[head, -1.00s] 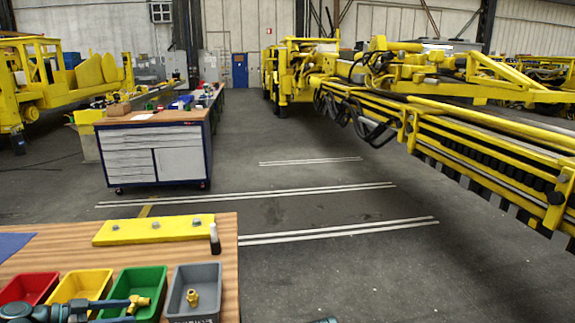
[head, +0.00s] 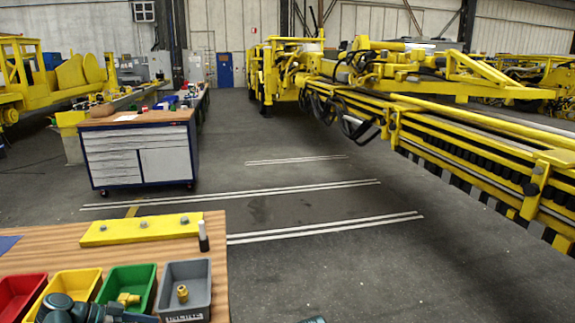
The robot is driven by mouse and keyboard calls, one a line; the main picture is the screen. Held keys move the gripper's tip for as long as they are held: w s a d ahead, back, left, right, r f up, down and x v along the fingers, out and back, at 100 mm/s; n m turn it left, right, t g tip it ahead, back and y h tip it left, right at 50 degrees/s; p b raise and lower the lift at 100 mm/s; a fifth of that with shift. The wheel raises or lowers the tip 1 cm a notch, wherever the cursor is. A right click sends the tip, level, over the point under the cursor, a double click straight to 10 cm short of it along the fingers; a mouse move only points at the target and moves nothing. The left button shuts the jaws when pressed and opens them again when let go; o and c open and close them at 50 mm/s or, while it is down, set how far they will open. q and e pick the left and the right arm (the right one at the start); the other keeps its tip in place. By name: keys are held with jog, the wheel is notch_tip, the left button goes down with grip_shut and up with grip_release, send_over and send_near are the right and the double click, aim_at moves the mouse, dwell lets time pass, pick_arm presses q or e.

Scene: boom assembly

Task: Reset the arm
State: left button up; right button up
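My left arm, dark teal, comes in at the bottom left of the head view. Its gripper end (head: 118,316) is low at the frame's bottom edge, in front of the yellow and green bins. Its fingers are mostly cut off, so I cannot tell whether they are open or shut. A brass fitting (head: 128,299) lies in the green bin (head: 143,273), just above the gripper end in the picture. A small teal piece, likely part of my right arm, shows at the bottom edge; the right gripper itself is not visible.
The wooden bench (head: 45,256) also holds a red bin (head: 22,284), a yellow bin (head: 85,280), a grey bin (head: 195,268) with another brass fitting (head: 183,293), a yellow bolted plate (head: 140,229) and a marker (head: 203,238). A tool cabinet (head: 140,158) and yellow boom (head: 480,150) stand beyond clear floor.

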pick_arm(q)
jog(key=s+d+f+n+g+y, duration=0.1)
jog(key=s+d+f+g+y, duration=0.1)
jog(key=d, duration=0.8)
jog(key=s+d+f+n+g+y, duration=0.1)
jog(key=s+d+f+y, duration=0.3)
jog(key=d, duration=0.6)
jog(key=s+d+f+n+g+y, duration=0.2)
jog(key=s+d+f+n+y, duration=0.1)
jog(key=d, duration=0.7)
jog(key=shift+s+d+f+g+y, duration=0.2)
jog(key=shift+s+f+g+y, duration=0.1)
jog(key=shift+s+y, duration=0.7)
jog(key=shift+w, duration=0.15)
jog(key=shift+c, duration=0.4)
